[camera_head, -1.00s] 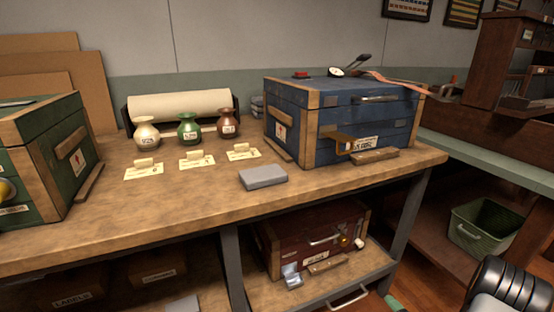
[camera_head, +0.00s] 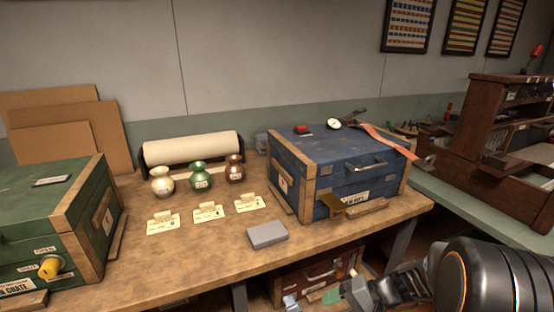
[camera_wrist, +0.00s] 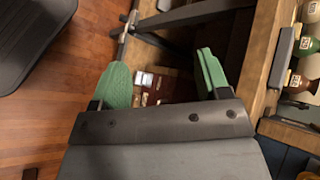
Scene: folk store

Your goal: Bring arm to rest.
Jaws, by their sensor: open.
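My arm (camera_head: 475,275) reaches in from the lower right of the head view, in front of the workbench. My gripper (camera_head: 335,297) is low beside the bench's front edge, with a green fingertip showing. In the wrist view my gripper (camera_wrist: 165,80) has its two green fingers wide apart with nothing held between them. A dark red case (camera_wrist: 157,88) shows beyond the gap between the fingers. It also shows under the bench in the head view (camera_head: 310,272), partly hidden by my gripper.
The workbench (camera_head: 180,265) carries a blue crate (camera_head: 335,150), a green crate (camera_head: 40,210), three small vases, cards and a grey block (camera_head: 267,236). A wooden cabinet (camera_head: 500,150) stands at the right. Wooden floor (camera_wrist: 60,100) lies open at left in the wrist view.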

